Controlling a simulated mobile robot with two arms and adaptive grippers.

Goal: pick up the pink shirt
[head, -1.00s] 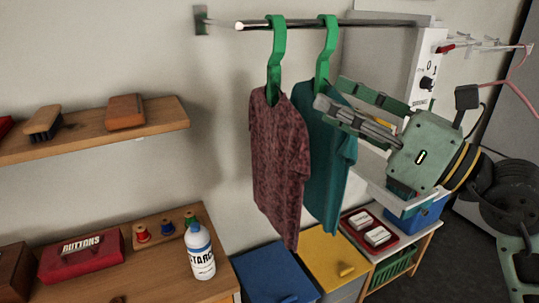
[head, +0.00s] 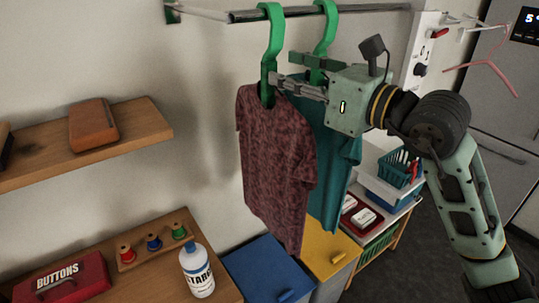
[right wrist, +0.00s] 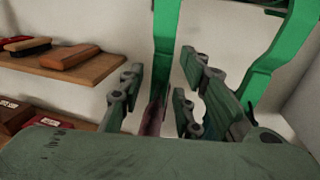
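The pink shirt (head: 275,165), a mottled dusky pink, hangs on a green hanger (head: 272,38) from the metal rail. A narrow strip of it shows in the right wrist view (right wrist: 153,118). A teal shirt (head: 343,165) hangs just behind it on a second green hanger (head: 327,30). My right gripper (head: 273,81) is at the neck of the pink shirt's hanger, just above the collar. In the right wrist view its fingers are apart, with the green hanger stem (right wrist: 163,45) between them. My left gripper is not in view.
The rail (head: 330,13) runs along the top. A wooden shelf (head: 130,137) is at left. Below it, a table holds a starch bottle (head: 197,272), thread spools and a buttons box (head: 65,281). Blue (head: 265,265) and yellow (head: 325,245) bins stand below the shirts.

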